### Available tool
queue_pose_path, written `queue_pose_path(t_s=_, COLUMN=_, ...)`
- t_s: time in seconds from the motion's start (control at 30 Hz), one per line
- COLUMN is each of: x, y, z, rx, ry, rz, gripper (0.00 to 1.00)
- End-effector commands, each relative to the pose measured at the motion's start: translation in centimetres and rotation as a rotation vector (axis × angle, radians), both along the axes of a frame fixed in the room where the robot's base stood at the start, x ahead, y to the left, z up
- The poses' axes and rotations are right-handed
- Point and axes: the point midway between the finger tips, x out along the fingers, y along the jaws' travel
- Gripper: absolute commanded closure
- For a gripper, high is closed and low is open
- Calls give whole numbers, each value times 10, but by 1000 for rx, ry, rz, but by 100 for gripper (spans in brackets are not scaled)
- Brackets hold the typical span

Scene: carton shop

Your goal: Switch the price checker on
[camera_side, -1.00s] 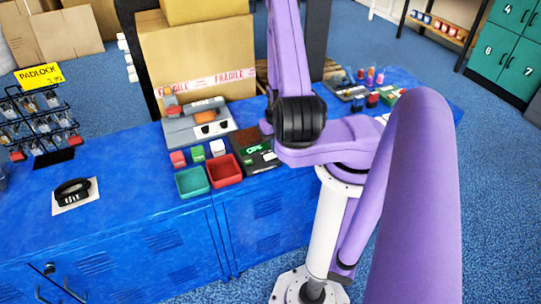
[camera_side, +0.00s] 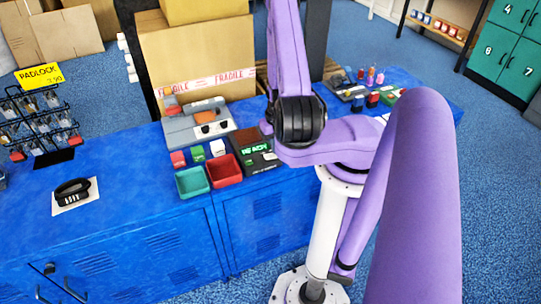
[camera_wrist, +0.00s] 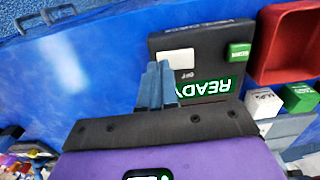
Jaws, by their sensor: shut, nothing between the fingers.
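The price checker (camera_side: 247,137) is a dark box on the blue counter, partly hidden by my arm in the side view. My gripper (camera_wrist: 158,68) is shut and empty. Its fingertips are over the price checker, just beside the white key; I cannot tell whether they touch it. In the side view the fingers are hidden behind my arm.
A red tray (camera_side: 225,171) and a green tray (camera_side: 192,182) stand left of the price checker, with small coloured blocks behind them. A grey device (camera_side: 185,131) and a large carton (camera_side: 195,55) are behind. A padlock rack (camera_side: 38,120) is at left.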

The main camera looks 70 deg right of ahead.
Motion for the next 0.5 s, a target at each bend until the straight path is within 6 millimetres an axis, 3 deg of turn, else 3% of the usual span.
queue_pose_path(t_s=0.5, x=0, y=0, z=36, rx=-1, ry=-1, rz=-1, gripper=100)
